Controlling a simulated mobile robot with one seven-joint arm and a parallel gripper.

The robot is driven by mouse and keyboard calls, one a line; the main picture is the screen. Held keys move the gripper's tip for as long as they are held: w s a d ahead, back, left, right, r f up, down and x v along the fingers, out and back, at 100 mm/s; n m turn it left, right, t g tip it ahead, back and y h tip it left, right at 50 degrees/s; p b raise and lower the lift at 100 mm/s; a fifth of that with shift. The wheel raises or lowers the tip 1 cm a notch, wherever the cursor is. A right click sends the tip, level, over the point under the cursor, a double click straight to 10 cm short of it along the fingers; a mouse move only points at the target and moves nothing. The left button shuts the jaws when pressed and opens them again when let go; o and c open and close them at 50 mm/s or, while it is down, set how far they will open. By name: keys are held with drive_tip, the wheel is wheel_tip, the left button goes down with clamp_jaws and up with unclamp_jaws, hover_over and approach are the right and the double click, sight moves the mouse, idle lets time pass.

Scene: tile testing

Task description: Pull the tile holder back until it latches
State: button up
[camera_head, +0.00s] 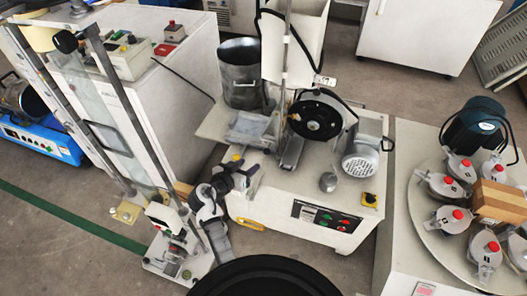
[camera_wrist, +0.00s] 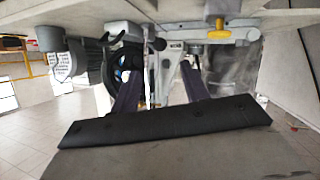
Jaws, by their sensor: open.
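The grinding machine (camera_head: 300,205) stands in the middle of the head view, with a black disc (camera_head: 316,118) on its top. A narrow grey part (camera_head: 291,152) in front of the disc looks like the tile holder, but I cannot be sure. In the wrist view, which looks upside down, a grey part (camera_wrist: 167,68) shows between the fingers, with a dark ball-ended lever (camera_wrist: 158,44) close by. My gripper (camera_wrist: 160,84) is open, and I see nothing held in it. In the head view, my gripper (camera_head: 246,174) is small, near the machine's front left top edge.
A metal bucket (camera_head: 240,75) stands behind. A upright test stand (camera_head: 125,110) is at left. A round table of jars (camera_head: 445,215) is at right.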

sight(265, 153)
drive_tip(key=x, duration=1.1)
drive_tip(key=shift+p, duration=0.3)
clamp_jaws()
